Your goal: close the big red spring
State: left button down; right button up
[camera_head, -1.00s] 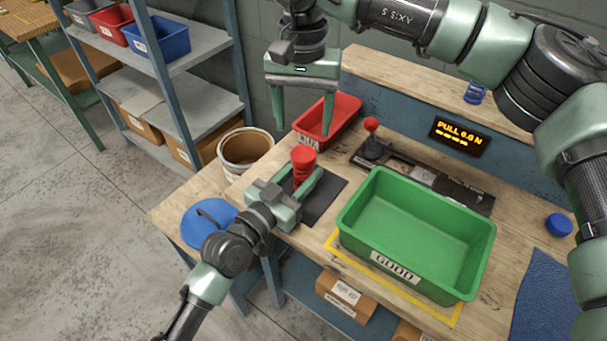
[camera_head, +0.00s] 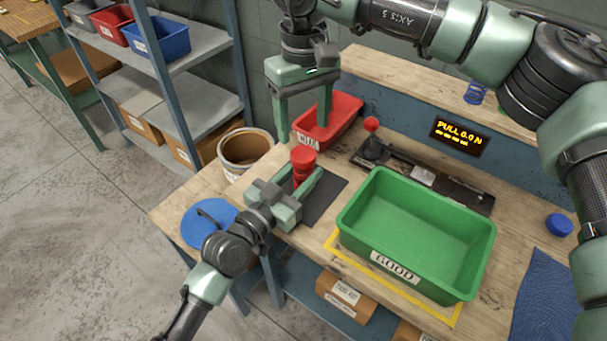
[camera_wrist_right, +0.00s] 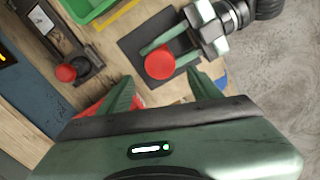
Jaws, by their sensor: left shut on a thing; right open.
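The big red spring (camera_head: 303,164) stands upright on a dark mat (camera_head: 324,202) on the bench, with a wide round red top. My left gripper (camera_head: 299,189) is shut on it from the front, low on its body. In the right wrist view the round red top (camera_wrist_right: 159,64) is seen from above, with the left gripper's fingers beside it. My right gripper (camera_head: 304,129) points down, open and empty, behind and above the spring. Its two fingers also show in the right wrist view (camera_wrist_right: 160,90), with the red top a little beyond them.
A red bin (camera_head: 345,116) stands just behind, below the right gripper. A green GOOD bin (camera_head: 405,225) stands to the right. A lever with a red knob (camera_head: 371,124), a PULL 0.0 N display (camera_head: 459,136) and a bucket (camera_head: 244,150) are close by.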

aim_at(303, 153)
notch_tip(303, 153, down, 8)
jog(key=shift+r, duration=0.25)
